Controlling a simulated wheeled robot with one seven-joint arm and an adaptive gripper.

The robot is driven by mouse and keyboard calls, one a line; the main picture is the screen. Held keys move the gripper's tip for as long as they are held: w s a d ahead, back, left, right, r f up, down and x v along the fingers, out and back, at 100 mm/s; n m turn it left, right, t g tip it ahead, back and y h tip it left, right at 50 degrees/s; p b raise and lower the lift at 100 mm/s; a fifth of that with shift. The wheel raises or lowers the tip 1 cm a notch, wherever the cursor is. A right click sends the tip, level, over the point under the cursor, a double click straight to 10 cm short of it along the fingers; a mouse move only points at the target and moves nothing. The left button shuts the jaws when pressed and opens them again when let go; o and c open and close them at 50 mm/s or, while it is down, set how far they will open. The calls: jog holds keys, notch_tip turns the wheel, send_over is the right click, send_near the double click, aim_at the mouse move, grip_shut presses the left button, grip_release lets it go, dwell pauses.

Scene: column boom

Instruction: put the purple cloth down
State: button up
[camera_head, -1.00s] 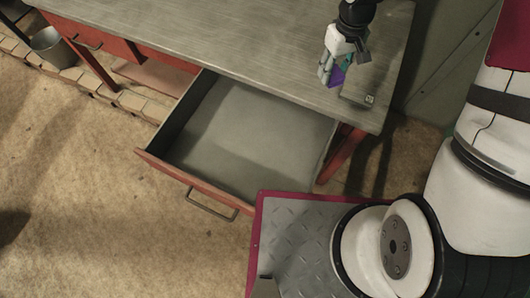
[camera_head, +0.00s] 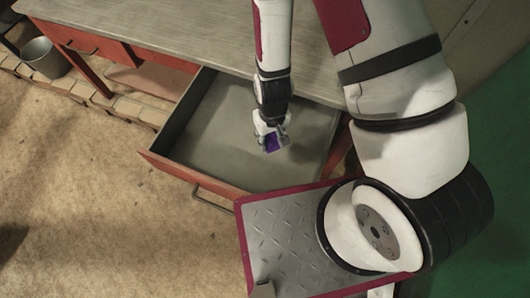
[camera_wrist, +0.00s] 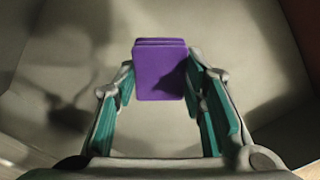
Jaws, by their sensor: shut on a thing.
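The purple cloth (camera_head: 271,142) is a small folded block held between the fingers of my gripper (camera_head: 270,140). In the wrist view the cloth (camera_wrist: 160,70) sits between the teal finger pads of my gripper (camera_wrist: 163,88), which is shut on it. The gripper is over the open drawer (camera_head: 205,143), inside its outline as seen from the head camera. The grey drawer floor lies below the cloth; I cannot tell how large the gap is. My arm hides part of the drawer's back edge.
The drawer is pulled out from a worktable (camera_head: 175,25) with red fronts. Its visible floor is bare. A metal bucket (camera_head: 45,60) stands at the far left by a low brick edging. Open floor (camera_head: 70,190) lies in front of the drawer.

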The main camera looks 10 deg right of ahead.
aim_at(271, 139)
jog(key=shift+f, duration=4.4)
jog(key=shift+f, duration=0.1)
jog(key=o, duration=1.1)
notch_tip(271, 139, up, 12)
jog(key=shift+r, duration=0.15)
